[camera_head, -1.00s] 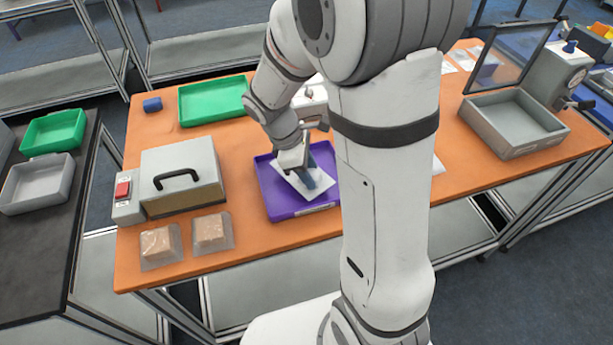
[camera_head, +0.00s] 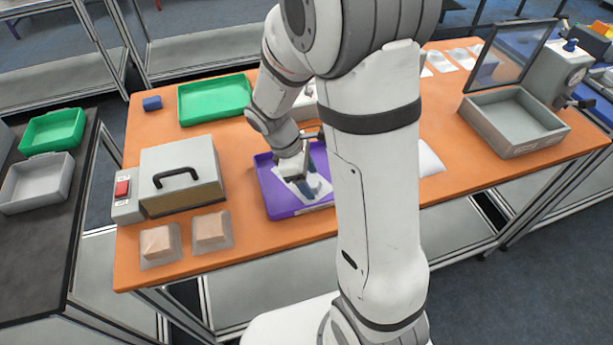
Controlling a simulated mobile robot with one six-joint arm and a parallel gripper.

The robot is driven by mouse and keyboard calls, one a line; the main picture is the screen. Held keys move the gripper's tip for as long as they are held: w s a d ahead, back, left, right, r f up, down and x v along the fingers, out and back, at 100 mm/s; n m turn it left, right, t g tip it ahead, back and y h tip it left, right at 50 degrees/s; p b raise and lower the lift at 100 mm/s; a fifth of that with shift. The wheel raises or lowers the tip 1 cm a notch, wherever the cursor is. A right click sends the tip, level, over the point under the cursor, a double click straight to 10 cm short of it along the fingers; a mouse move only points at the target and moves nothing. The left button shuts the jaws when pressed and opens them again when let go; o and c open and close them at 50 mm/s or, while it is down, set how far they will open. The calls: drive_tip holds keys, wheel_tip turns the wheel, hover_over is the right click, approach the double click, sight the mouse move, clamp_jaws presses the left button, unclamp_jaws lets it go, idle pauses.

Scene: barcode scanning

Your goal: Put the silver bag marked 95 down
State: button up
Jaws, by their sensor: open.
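A silver-white bag (camera_head: 322,186) lies in the purple tray (camera_head: 275,205) at the middle of the orange table; no number can be read on it. My gripper (camera_head: 303,186) is over the tray, pointing down, with its fingers open just above or at the bag. The fingers hide part of the bag, and I cannot tell whether they touch it. My arm covers the right side of the tray.
A green tray (camera_head: 214,98) is behind on the left. A grey box with a handle (camera_head: 182,168) and two brown packets (camera_head: 160,243) are to the left. A grey open bin (camera_head: 514,127) stands at right. A white bag (camera_head: 428,161) lies right of my arm.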

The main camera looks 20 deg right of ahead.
sight(290, 185)
drive_tip(key=v, duration=1.2)
drive_tip(key=s+d+r+m+t+y, duration=0.1)
drive_tip(key=s+r+m+t+y, duration=0.1)
drive_tip(key=s+m, duration=0.4)
drive_tip(key=s+d+r+m+t+y, duration=0.2)
drive_tip(key=s+m, duration=0.5)
drive_tip(key=shift+s+r+m+t, duration=0.2)
drive_tip(key=shift+m+t, duration=0.1)
drive_tip(key=shift+t, duration=0.1)
drive_tip(key=shift+d, duration=0.1)
drive_tip(key=shift+c, duration=0.3)
